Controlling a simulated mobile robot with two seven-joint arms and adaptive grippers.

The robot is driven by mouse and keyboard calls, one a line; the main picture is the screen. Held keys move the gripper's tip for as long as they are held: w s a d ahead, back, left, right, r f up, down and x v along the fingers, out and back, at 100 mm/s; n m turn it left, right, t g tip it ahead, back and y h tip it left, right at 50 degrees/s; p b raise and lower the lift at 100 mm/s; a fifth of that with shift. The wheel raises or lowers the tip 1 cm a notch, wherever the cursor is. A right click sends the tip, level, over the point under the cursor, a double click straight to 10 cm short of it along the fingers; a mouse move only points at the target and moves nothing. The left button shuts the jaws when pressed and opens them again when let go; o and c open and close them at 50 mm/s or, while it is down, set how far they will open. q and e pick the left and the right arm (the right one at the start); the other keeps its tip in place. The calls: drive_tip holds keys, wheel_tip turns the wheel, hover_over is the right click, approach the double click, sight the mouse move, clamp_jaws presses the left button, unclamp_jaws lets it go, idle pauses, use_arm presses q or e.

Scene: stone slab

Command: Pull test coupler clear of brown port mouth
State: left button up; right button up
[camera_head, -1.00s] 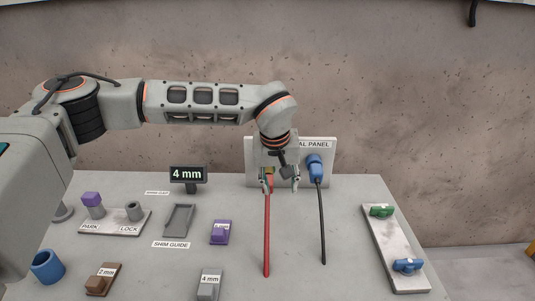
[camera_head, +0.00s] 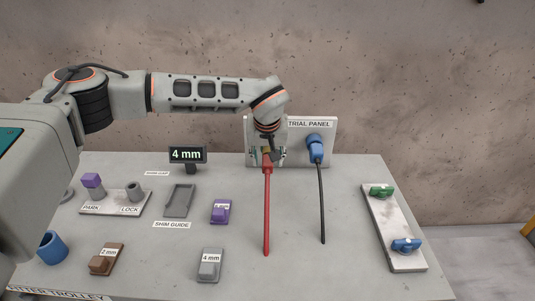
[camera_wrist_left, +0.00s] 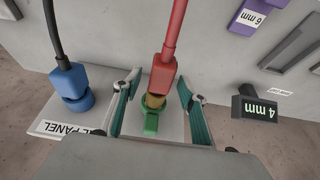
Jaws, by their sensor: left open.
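The test coupler appears to be the red plug (camera_head: 267,165) on a red cable, standing at the panel (camera_head: 326,150); its red body also shows in the wrist view (camera_wrist_left: 162,75). My left gripper (camera_wrist_left: 159,83) is open, with one finger on each side of the red plug and visible gaps between. In the head view, the hand partly hides the port. My right gripper is not in view.
A blue plug (camera_head: 315,148) with a black cable sits close right of the hand. A 4 mm display (camera_head: 188,155), shim guide (camera_head: 180,201) and several shim blocks stand left and in front. A rack (camera_head: 394,229) with green and blue pieces lies right.

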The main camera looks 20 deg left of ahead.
sight(268, 169)
use_arm(q)
drive_tip(key=shift+c, duration=0.4)
clamp_jaws()
drive_tip(key=shift+s+d+p, duration=0.3)
drive_tip(key=shift+s, duration=0.6)
drive_tip(key=shift+s+d, duration=0.25)
drive_tip(key=shift+s, duration=0.75)
drive_tip(key=shift+r, duration=0.1)
